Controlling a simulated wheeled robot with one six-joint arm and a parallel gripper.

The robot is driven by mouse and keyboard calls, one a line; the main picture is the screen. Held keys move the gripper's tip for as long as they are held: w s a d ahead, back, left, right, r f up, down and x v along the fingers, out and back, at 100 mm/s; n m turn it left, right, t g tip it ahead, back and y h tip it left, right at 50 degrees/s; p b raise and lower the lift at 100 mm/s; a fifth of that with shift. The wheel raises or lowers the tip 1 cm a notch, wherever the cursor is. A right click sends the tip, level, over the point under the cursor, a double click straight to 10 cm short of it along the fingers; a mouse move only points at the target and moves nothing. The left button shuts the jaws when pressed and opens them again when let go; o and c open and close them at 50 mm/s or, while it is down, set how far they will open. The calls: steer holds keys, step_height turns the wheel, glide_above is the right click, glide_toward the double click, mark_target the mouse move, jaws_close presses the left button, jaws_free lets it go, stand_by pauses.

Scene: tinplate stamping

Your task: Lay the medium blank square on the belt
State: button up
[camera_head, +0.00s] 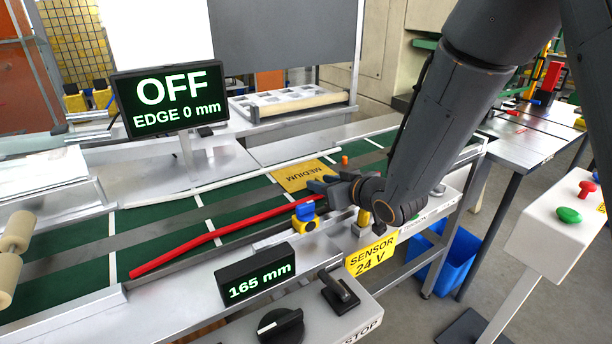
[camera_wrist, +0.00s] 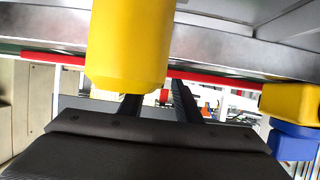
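The medium blank (camera_head: 297,176) is a flat yellow-tan sheet marked MEDIUM. In the head view it lies on the green belt (camera_head: 237,209), beyond the red guide strip (camera_head: 215,235). Its near right part is hidden by my gripper (camera_head: 318,188). My gripper is low at the belt's near side, beside the blank; I cannot tell whether they touch. In the wrist view my gripper (camera_wrist: 158,102) shows two dark fingers apart, with background visible between them and no sheet seen there. The blank cannot be made out in the wrist view.
A yellow cylinder (camera_wrist: 128,45) stands close in the wrist view, partly covering the fingers. A yellow-and-blue clamp (camera_head: 306,214) sits on the near rail. Displays read OFF, EDGE 0 mm (camera_head: 172,100) and 165 mm (camera_head: 257,277).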

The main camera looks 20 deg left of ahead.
jaws_close()
step_height(320, 180, up, 10)
steer(key=shift+r, duration=0.1)
stand_by(0.7)
